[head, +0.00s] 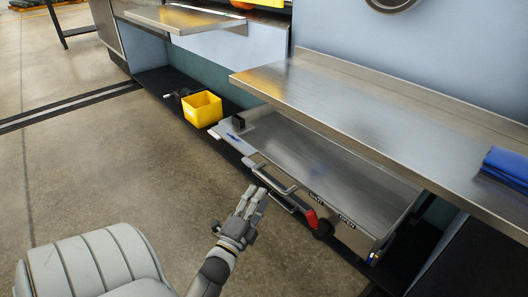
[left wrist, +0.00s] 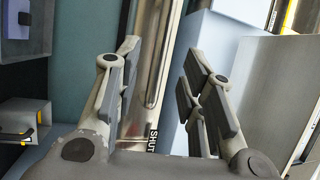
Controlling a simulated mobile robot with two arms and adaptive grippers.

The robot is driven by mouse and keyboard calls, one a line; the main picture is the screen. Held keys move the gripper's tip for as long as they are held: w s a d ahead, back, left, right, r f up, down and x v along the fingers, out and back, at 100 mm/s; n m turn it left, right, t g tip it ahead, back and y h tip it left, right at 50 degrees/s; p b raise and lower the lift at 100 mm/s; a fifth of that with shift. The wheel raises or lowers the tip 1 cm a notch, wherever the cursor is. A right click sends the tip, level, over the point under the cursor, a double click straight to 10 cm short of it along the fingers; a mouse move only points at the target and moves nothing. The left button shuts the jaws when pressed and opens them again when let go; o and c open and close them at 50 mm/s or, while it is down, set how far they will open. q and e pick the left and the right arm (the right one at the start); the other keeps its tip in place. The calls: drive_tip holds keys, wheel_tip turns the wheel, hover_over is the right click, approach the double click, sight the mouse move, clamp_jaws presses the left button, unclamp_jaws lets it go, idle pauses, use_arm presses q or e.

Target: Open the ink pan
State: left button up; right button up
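The ink pan (head: 320,170) is a wide steel tray low under the steel counter, with a bar handle (head: 272,180) on its front. A red lever (head: 312,218) with a dark round base sits on the front between two small labels. My left gripper (head: 257,194) is just in front of the handle, apparently short of it. In the left wrist view my left gripper (left wrist: 158,65) has its fingers spread and empty. The steel pan front (left wrist: 150,75), with a label reading SHUT, shows behind the gap between them. My right gripper is out of view.
A yellow bin (head: 202,108) stands on the dark base ledge beyond the pan. The steel counter (head: 380,110) overhangs the pan, with a blue cloth (head: 507,165) on it. Another steel shelf (head: 185,19) juts out farther back.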

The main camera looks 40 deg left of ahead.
use_arm(q)
drive_tip(key=v, duration=0.4)
drive_tip(key=shift+s+d, duration=0.15)
drive_tip(key=shift+s, duration=0.25)
drive_tip(key=shift+f, duration=0.1)
